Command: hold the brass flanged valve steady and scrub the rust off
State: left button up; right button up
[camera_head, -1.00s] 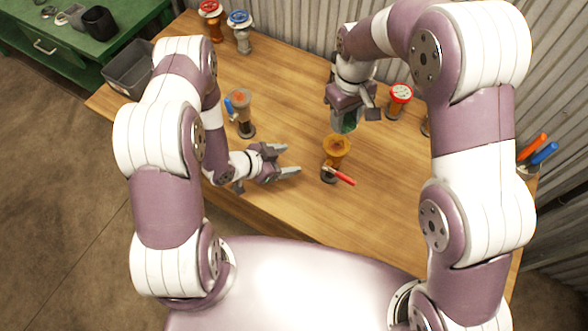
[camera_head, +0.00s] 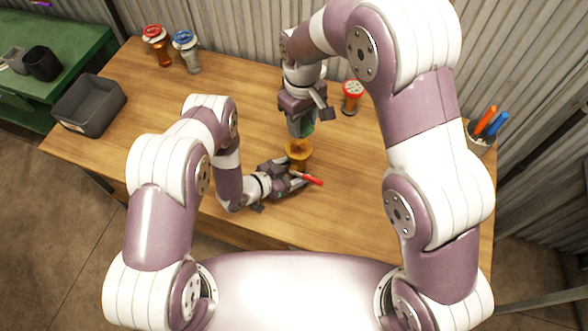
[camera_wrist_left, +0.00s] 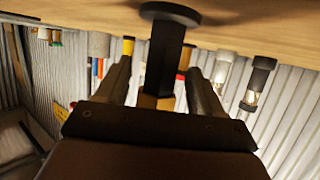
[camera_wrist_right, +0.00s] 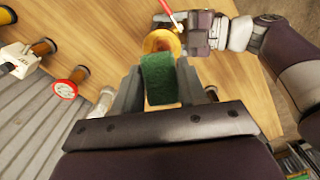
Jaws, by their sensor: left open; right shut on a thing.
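The brass flanged valve (camera_head: 299,149) stands upright on the wooden table, its round amber top facing up and a red handle (camera_head: 314,179) low at its front. The right wrist view also shows its top (camera_wrist_right: 162,42). My left gripper (camera_head: 291,175) is open low at the valve. In the left wrist view, its fingers (camera_wrist_left: 163,85) stand on either side of a dark post on a round base, with gaps visible. My right gripper (camera_head: 301,121) is shut on a green scrub pad (camera_wrist_right: 160,80), just behind the valve's top. I cannot tell whether the pad touches it.
Red-wheeled (camera_head: 155,45) and blue-wheeled (camera_head: 186,50) valves stand at the back left. A red-topped fitting (camera_head: 352,97) stands right of my right gripper. A grey bin (camera_head: 90,105) sits at the left edge, a tool pot (camera_head: 481,139) at the right. The table's front right is clear.

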pick_arm(q)
grip_shut()
